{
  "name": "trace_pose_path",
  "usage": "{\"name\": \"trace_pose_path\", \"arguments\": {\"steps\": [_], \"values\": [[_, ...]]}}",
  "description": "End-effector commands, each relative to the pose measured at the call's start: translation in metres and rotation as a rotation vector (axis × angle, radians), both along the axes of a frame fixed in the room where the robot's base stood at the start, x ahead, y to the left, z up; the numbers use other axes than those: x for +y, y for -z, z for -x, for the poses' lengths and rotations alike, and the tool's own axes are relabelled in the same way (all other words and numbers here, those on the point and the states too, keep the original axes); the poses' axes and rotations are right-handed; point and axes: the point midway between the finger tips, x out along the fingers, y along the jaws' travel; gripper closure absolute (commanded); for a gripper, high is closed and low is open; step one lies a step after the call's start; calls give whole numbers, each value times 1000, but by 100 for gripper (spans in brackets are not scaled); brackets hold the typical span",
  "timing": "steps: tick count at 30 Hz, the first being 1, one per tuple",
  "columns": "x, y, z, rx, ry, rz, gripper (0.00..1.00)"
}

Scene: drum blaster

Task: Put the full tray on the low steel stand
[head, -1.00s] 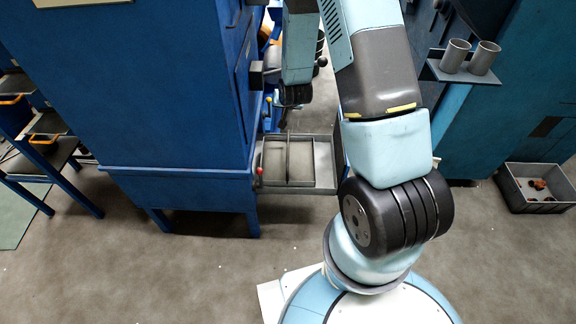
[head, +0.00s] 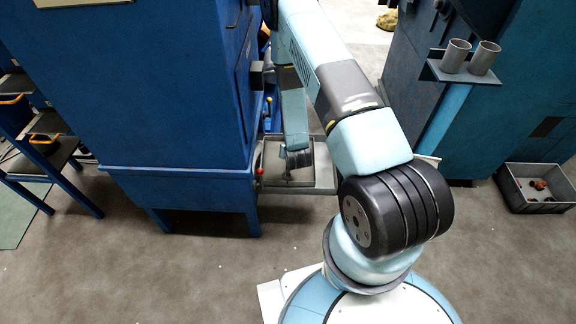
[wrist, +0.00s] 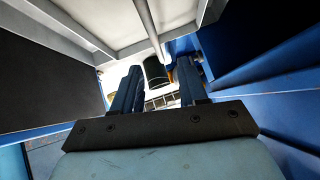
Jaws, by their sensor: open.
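A grey metal tray-like frame with dividers (head: 325,178) stands against the blue machine, a red knob at its left corner. I see no load in its visible part. My gripper (head: 290,177) is over or within that frame, pointing down; I cannot tell whether it touches. In the wrist view the two dark fingers of my gripper (wrist: 160,88) are apart with nothing held between them. Grey walls and a divider (wrist: 148,22) of the frame show beyond them. Which thing is the full tray or the low steel stand I cannot tell.
The blue machine (head: 170,90) closes off the left side. A blue rack (head: 62,168) with orange-handled items is at far left. A grey bin (head: 536,190) with brown pieces stands on the floor at right. Two grey cups (head: 470,57) sit on a bracket. Front floor is clear.

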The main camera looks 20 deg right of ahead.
Motion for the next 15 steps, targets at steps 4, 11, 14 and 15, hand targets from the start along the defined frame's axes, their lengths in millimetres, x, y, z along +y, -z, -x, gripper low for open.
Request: {"name": "trace_pose_path", "arguments": {"steps": [4,11,14,15], "values": [[-3,19,-19,-1,2,0,57],[-6,42,-43,-1,2,0,57],[-6,46,-48,1,1,0,57],[-7,48,-49,0,1,0,57]]}}
